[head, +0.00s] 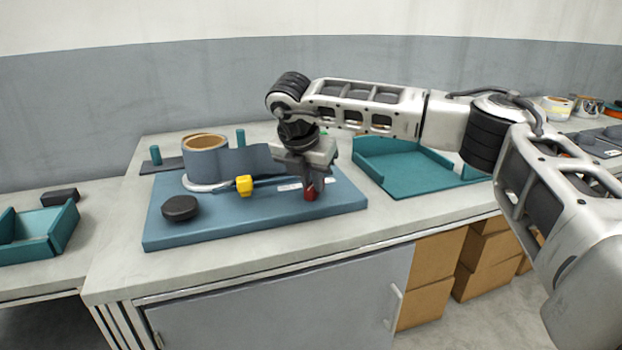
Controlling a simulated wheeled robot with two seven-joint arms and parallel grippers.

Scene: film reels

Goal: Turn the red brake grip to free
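The red brake grip (310,194) stands at the right part of a blue board (260,222) on the worktop. My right gripper (312,188) points down at the red grip, with its fingers at the grip's upper part. The fingers overlap the grip in the head view, and I cannot tell whether they are closed on it. A pale label strip (290,186) lies on the board beside the grip, partly hidden by the gripper. My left gripper is not in view.
On the board are a grey reel with a tan core (206,160), a yellow knob (244,186) and a black round knob (180,208). A teal tray (400,178) is right of the board. Another teal tray (40,232) is at the left. The worktop's front strip is clear.

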